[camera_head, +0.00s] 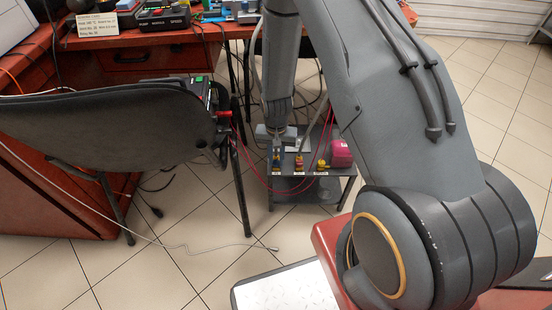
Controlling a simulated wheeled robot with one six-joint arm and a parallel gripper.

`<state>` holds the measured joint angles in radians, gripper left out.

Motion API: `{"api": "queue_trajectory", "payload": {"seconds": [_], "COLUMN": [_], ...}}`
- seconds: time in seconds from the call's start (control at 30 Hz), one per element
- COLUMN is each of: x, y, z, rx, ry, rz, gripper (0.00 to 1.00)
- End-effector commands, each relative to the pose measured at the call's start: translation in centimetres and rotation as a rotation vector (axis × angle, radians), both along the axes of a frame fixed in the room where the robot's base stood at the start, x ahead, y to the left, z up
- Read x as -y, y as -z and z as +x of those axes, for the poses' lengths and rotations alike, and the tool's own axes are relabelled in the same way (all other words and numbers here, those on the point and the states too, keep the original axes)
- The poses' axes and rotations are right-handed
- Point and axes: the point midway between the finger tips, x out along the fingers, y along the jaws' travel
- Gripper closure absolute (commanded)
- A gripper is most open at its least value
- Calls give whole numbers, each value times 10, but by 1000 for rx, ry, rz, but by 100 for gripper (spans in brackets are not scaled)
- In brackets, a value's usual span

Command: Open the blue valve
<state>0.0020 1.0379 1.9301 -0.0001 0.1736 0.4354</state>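A low dark cart (312,192) stands on the tiled floor under the desk. Several small valves with brass-yellow bodies stand in a row on its top, with white labels in front. The left one (276,157) has a bluish-grey part on top and looks like the blue valve. The middle valve (299,161) shows red, and the right valve (321,164) shows yellow. My gripper (276,144) points down directly above or at the left valve. It is too small to tell whether the fingers touch the handle or are open or shut.
Red hoses (262,180) loop beside the cart. A magenta object (341,153) sits on its right end. A black chair (105,125) stands on the left. A red desk (150,55) carries tools behind. A white cable (215,246) crosses otherwise open floor in front.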

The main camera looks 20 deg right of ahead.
Motion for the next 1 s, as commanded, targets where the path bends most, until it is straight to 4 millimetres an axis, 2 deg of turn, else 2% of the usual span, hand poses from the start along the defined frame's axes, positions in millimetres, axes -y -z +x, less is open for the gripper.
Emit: {"api": "queue_trajectory", "payload": {"seconds": [0.2,0.6,0.97,1.0], "x": [0,0,0,0], "y": [-1,-1,0,0], "z": [0,0,0,0], "rx": [0,0,0,0], "ry": [-36,-371,-402,-402], "rz": [0,0,0,0], "gripper": [100,100,100,76]}}
